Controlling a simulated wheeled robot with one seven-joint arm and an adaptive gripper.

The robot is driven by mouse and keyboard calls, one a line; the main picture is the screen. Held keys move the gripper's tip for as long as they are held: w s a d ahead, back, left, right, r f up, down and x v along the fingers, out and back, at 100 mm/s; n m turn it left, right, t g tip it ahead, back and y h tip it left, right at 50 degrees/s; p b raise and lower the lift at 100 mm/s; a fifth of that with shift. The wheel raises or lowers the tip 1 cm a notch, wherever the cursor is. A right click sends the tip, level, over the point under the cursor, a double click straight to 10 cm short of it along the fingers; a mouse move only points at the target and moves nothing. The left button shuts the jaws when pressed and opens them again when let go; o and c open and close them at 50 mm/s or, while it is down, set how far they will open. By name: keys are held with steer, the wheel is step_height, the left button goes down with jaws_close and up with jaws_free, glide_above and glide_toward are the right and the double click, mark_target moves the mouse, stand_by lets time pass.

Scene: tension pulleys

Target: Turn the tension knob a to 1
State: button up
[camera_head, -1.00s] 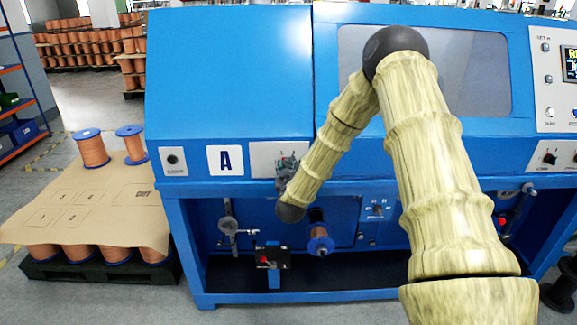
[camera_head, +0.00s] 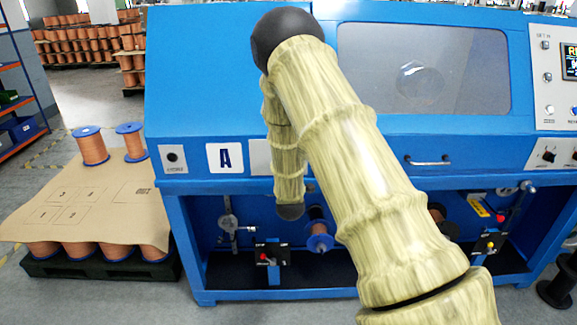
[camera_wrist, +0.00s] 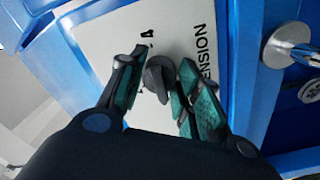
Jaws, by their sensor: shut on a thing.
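The tension knob a (camera_wrist: 157,76) is a dark grey knob on a white plate in the wrist view, with "ENSION" legible to its right. A mark like a "4" is printed beyond it, and another mark beside it is partly covered. My gripper (camera_wrist: 162,66) has its two teal-and-black fingers on either side of the knob, shut on it. I cannot read the knob's pointer clearly. In the head view my arm hides the gripper and the knob.
The blue machine (camera_head: 235,75) fills the middle. A metal handle (camera_head: 428,161) sticks out on its front, and a spool (camera_head: 319,236) hangs below. In the wrist view a metal fitting (camera_wrist: 285,47) stands right of the plate. Copper spools (camera_head: 92,147) stand on a pallet at left.

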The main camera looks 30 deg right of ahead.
steer(key=shift+n, duration=0.4)
steer(key=o, duration=1)
steer(key=shift+o, duration=0.2)
steer(key=v, duration=1.2)
steer(key=shift+s, duration=0.1)
